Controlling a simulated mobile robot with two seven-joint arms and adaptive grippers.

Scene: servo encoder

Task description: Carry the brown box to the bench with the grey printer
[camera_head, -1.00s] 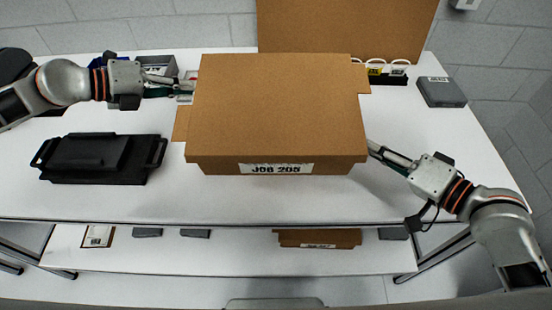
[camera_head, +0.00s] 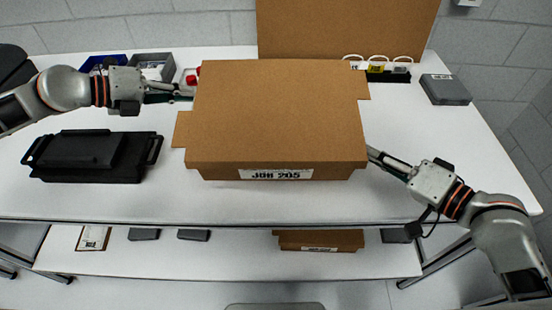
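The brown box (camera_head: 275,115) has a closed lid and a front label that looks like "JOB 205". It is at the middle of the white bench (camera_head: 230,205), with flaps sticking out left and right; I cannot tell whether it rests on the bench or is just above it. My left gripper (camera_head: 188,93) is at the box's left side, near its back corner. My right gripper (camera_head: 371,154) is at the right side, near the front corner. Both sets of fingertips are partly hidden by the box, so their opening is unclear. I cannot make out a grey printer.
A black lidded case (camera_head: 92,157) lies left of the box. A blue bin (camera_head: 102,63), a grey bin (camera_head: 152,65) and red pieces stand behind my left gripper. A labelled grey block (camera_head: 445,90) is at the back right. A brown panel (camera_head: 345,30) stands behind. A lower shelf (camera_head: 220,262) holds small items.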

